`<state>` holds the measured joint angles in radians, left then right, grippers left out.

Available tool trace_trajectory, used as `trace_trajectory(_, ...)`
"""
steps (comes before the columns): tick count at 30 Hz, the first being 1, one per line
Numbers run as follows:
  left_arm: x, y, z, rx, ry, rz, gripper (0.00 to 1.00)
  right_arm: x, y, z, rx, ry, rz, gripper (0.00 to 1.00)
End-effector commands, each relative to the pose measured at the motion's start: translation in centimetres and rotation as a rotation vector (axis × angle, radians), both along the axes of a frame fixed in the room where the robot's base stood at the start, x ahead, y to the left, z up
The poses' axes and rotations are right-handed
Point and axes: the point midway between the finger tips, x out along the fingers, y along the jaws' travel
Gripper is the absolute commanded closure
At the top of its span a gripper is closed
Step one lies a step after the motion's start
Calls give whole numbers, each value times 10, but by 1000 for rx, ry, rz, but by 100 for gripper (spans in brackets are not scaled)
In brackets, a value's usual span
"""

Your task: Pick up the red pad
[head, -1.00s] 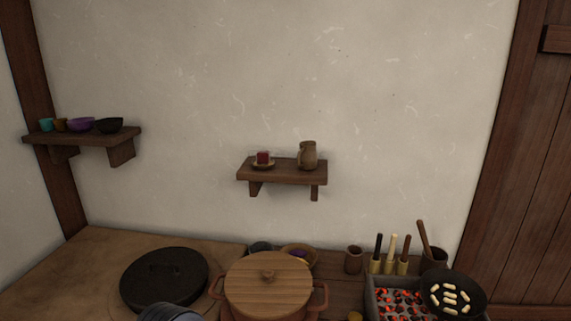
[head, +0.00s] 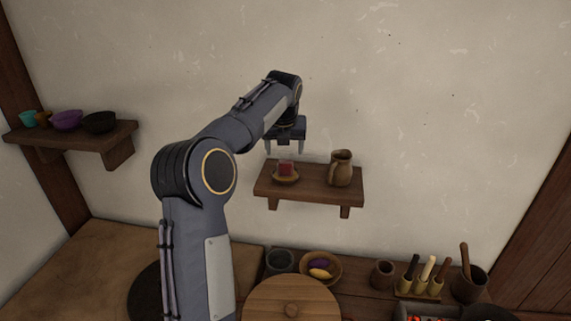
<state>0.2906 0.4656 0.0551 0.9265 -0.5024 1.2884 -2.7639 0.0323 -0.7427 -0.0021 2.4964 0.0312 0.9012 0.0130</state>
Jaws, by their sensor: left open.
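The red pad (head: 286,168) is a small dark red block. It sits on a small tan saucer (head: 286,179) at the left end of the small wall shelf (head: 316,187). My left gripper (head: 285,149) hangs fingers down just above the red pad, its two fingers apart on either side of it. It is open and empty. I cannot tell how well it lines up in depth. My right gripper is not in view.
A brown jug (head: 341,169) stands right of the saucer on the same shelf. Another shelf (head: 85,139) at the left holds several bowls and cups. Below are a wooden lid (head: 291,299), a bowl with purple and yellow items (head: 321,268) and upright utensils. The wall above is clear.

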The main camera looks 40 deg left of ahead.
Motion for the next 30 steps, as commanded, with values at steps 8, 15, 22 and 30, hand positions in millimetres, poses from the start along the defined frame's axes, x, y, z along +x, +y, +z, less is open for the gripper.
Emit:
trace_trajectory(8,10,7,-28,6,7,-13,31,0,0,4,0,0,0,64)
trace_trajectory(15,20,12,-61,4,6,-11,31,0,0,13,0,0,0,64)
trace_trajectory(22,23,14,-71,4,3,-11,31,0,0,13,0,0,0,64)
trace_trajectory(30,23,14,-71,4,2,-11,51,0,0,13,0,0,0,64)
